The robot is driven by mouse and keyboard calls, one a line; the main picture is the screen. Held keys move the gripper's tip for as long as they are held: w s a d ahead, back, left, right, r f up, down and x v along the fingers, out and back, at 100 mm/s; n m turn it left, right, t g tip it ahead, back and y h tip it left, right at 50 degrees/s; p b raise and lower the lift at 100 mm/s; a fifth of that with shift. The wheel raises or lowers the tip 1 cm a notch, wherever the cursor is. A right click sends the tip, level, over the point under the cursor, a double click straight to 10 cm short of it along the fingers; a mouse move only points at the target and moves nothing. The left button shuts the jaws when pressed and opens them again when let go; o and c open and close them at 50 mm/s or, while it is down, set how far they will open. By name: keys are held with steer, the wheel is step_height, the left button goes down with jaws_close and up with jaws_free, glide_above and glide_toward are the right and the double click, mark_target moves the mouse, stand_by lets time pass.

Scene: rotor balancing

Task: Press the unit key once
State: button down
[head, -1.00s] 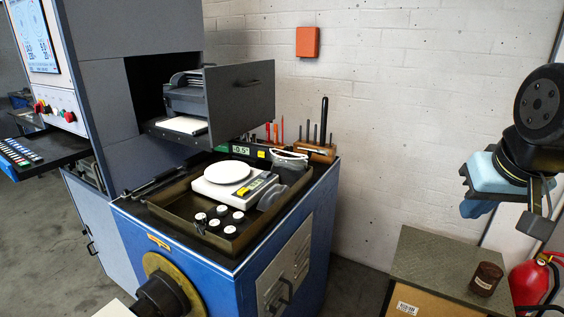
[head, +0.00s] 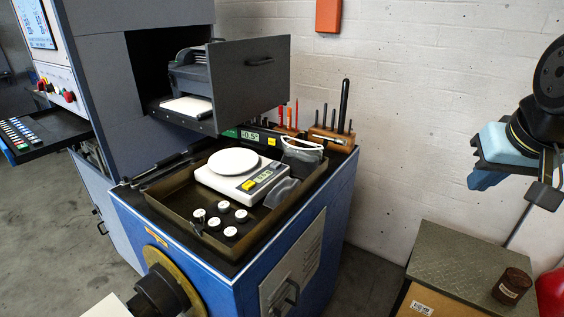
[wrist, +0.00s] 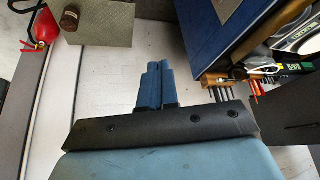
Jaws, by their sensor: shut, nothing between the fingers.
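A white scale (head: 222,181) with a round pan (head: 233,161) sits in a brown tray (head: 178,207) on the blue bench. Its front panel carries a small display (head: 264,176) and a yellow label or key (head: 248,185); lettering is too small to read, so I cannot tell which part is the unit key. My gripper (head: 486,180) is at the right of the head view, well away from the scale. In the wrist view my gripper's blue fingers (wrist: 155,68) are together and empty, pointing toward the floor and wall.
Several white-topped weights (head: 214,222) stand in the tray. An open drawer (head: 250,83) juts out above the bench's back left. A tool rack (head: 331,139) and goggles (head: 302,148) are behind the scale. A low cabinet (head: 470,262) with a brown jar (head: 512,285) stands at right.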

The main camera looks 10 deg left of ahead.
steer(key=w+a+r+y, duration=0.2)
steer(key=w+a+y, duration=0.1)
steer(key=w+a, duration=0.65)
steer(key=t+y, duration=0.1)
steer(key=y, duration=0.2)
glide_above(278, 165)
step_height(278, 165, down, 6)
steer(key=shift+s+r, duration=0.1)
steer(key=shift+f, duration=4.15)
steer(key=shift+f, duration=0.3)
steer(key=shift+f, duration=0.3)
